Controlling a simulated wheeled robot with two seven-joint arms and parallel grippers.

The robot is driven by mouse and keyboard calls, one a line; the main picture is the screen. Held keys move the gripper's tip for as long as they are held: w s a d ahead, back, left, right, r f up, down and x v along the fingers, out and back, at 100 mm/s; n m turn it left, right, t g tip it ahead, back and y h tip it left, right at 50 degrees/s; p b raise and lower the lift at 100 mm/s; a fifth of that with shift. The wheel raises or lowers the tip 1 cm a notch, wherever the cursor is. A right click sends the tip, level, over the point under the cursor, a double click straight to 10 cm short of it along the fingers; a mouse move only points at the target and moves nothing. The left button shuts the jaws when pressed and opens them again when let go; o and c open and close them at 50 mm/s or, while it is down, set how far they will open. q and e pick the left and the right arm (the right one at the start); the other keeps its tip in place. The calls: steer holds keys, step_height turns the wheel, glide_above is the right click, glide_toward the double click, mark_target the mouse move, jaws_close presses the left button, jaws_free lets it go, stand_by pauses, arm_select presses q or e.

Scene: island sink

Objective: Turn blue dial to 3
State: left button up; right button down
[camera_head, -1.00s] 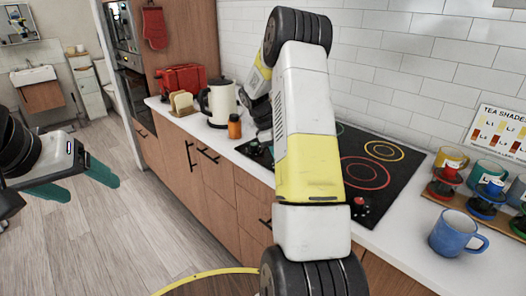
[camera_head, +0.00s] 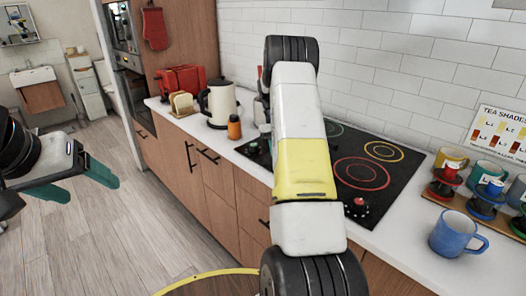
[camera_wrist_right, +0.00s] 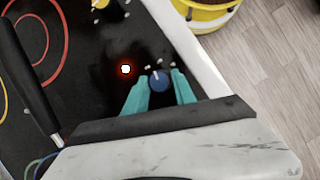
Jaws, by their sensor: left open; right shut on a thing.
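The blue dial (camera_wrist_right: 159,82) sits on the black cooktop panel in the right wrist view, with a small white line on its top. Pale marks lie around its far side. My right gripper (camera_wrist_right: 159,91) has one teal finger on each side of the dial and is shut on it. In the head view my right arm hides this dial and the right gripper. My left gripper (camera_head: 90,189) is open and empty at the left, over the floor, away from the counter.
A glowing red light (camera_wrist_right: 125,69) shows beside the dial. The cooktop (camera_head: 392,185) has a red-topped dial (camera_head: 360,202) at its near right corner. A blue mug (camera_head: 456,234) and a cup rack stand right. A kettle (camera_head: 218,103), orange-capped jar (camera_head: 234,127) and toaster stand left.

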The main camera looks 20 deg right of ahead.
steer(key=m+y, duration=0.1)
steer(key=m, duration=0.2)
steer(key=shift+w+d+m, duration=0.1)
steer(key=shift+m, duration=0.2)
steer(key=shift+y, duration=0.3)
steer(key=c, duration=1)
jaws_free()
steer(key=shift+c, duration=0.2)
steer(key=v, duration=0.7)
steer(key=shift+r, duration=0.4)
